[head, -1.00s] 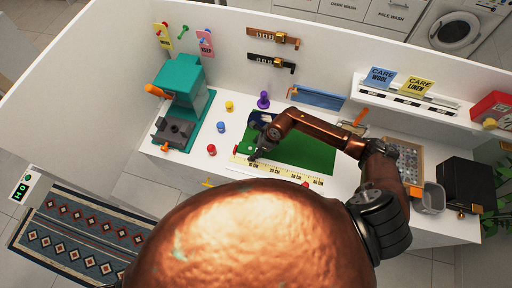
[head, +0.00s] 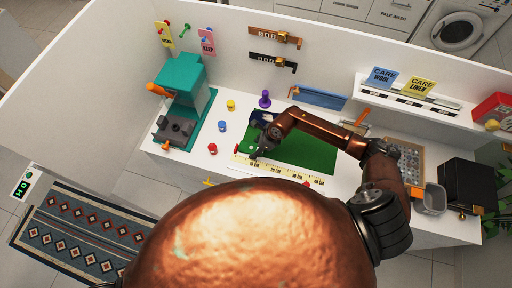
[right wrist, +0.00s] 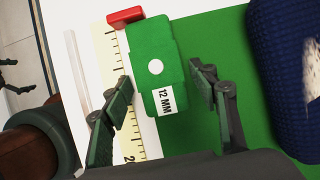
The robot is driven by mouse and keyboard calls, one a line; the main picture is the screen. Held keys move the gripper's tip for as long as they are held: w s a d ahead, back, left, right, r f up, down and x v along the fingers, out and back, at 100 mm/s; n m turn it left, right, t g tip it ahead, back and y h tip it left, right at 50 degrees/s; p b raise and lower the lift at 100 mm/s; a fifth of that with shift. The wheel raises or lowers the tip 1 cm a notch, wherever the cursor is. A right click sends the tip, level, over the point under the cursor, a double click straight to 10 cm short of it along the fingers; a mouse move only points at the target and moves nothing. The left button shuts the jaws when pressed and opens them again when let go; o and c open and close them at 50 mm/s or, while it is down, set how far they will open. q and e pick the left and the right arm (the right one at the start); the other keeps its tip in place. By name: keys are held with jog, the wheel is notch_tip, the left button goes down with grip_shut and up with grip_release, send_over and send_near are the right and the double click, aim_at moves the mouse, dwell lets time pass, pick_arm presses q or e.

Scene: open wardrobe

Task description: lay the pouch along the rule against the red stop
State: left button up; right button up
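The pouch (right wrist: 152,62) is a green pad with a white dot and a "12 MM" label. In the right wrist view it lies beside the rule (right wrist: 112,50), roughly parallel to it. Its far end is at the red stop (right wrist: 125,16); whether they touch is unclear. My right gripper (right wrist: 165,100) is open, with one finger on each side of the pouch's near part. The left finger is close to the pouch; a gap shows at the right finger. In the head view the right gripper (head: 252,157) is low over the rule's left end. Dark finger-like parts (right wrist: 15,78) at the wrist view's left edge may be my left gripper.
A green mat (head: 305,152) lies behind the rule. A dark blue textured thing (right wrist: 285,75) is right of the gripper. Coloured pegs (head: 222,126) and a teal press (head: 185,90) stand to the left. A tray (head: 402,160) and black box (head: 468,182) stand right.

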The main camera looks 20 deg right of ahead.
jog(key=shift+o, duration=0.4)
jog(key=v, duration=1.2)
jog(key=shift+d, duration=0.1)
jog(key=shift+s+d+f, duration=0.1)
